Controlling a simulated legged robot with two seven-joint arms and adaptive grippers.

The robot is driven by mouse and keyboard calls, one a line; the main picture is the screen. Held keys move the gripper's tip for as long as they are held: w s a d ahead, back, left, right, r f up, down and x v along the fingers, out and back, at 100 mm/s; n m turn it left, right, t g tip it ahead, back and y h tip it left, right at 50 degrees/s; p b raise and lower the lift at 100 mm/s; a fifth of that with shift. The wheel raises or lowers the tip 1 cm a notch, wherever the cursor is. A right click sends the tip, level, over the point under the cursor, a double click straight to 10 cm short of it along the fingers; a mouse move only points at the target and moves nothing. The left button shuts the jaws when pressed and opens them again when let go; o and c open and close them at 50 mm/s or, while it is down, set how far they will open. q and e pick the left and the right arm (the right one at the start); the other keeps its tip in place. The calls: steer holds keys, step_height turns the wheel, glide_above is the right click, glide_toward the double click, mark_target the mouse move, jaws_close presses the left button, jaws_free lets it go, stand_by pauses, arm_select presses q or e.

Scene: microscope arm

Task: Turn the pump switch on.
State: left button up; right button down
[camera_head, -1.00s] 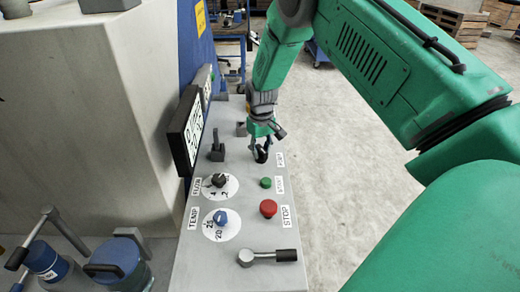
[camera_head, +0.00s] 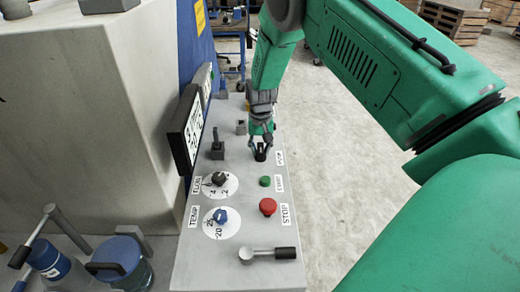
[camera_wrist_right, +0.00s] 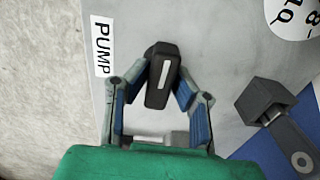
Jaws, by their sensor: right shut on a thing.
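The pump switch is a black knob (camera_wrist_right: 164,76) with a white line, next to a PUMP label (camera_wrist_right: 102,50) in the right wrist view. In the head view the knob (camera_head: 260,154) sits on the far right part of the grey panel (camera_head: 215,268). My right gripper (camera_head: 260,143) reaches down over it from above. In the right wrist view its fingertips (camera_wrist_right: 162,68) are on both sides of the knob, shut on it. The white line runs nearly upright in that view, tilted slightly. My left gripper is not in view.
Nearer lie a green button (camera_head: 265,181), a red STOP button (camera_head: 268,207), a black dial (camera_head: 219,179), a blue dial (camera_head: 221,216) and a lever with a black handle (camera_head: 285,253). A display (camera_head: 188,130) borders the panel's left.

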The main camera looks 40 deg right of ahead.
mark_target(261, 147)
steer(key=c, duration=1.4)
jaws_free()
step_height(261, 147, up, 12)
steer(key=shift+f, duration=0.15)
steer(key=shift+f, duration=0.1)
